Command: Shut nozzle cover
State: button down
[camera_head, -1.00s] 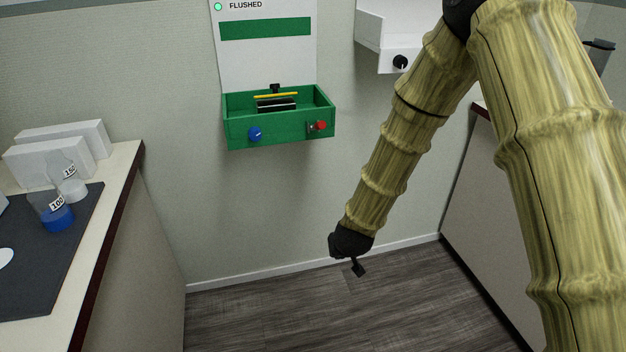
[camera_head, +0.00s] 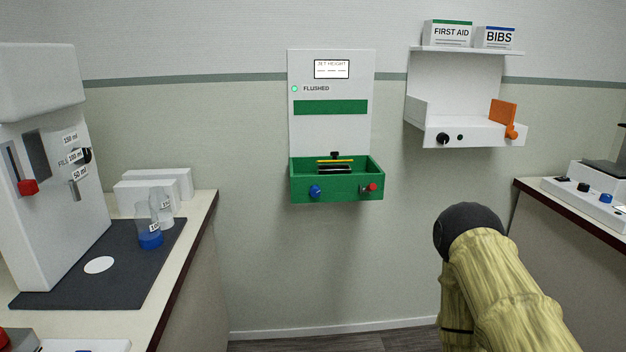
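A green basin (camera_head: 337,190) is fixed to the wall below a white panel (camera_head: 332,125). Inside it is a dark slotted piece with a yellow bar (camera_head: 335,161) and a small black knob (camera_head: 334,154) above, which may be the nozzle cover. I cannot tell from here how far open it is. The basin's front has a blue knob (camera_head: 314,191) and a red knob (camera_head: 372,187). The panel's screen reads JET HEIGHT, with a lit green lamp beside FLUSHED. My arm is bent at the lower right, clear of the basin. My gripper is out of view below.
A white wall unit (camera_head: 465,132) with an orange flap (camera_head: 503,112) is right of the basin. A left counter holds a white dispenser (camera_head: 40,170) and containers on a dark mat (camera_head: 125,285). Another counter (camera_head: 570,205) stands right. Floor room lies between the counters.

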aim_at(335, 154)
jog(key=u, duration=0.45)
jog(key=k, duration=1.05)
jog(key=z, duration=0.15)
jog(key=i, duration=0.6)
jog(key=z, duration=0.85)
jog(key=i, duration=0.9)
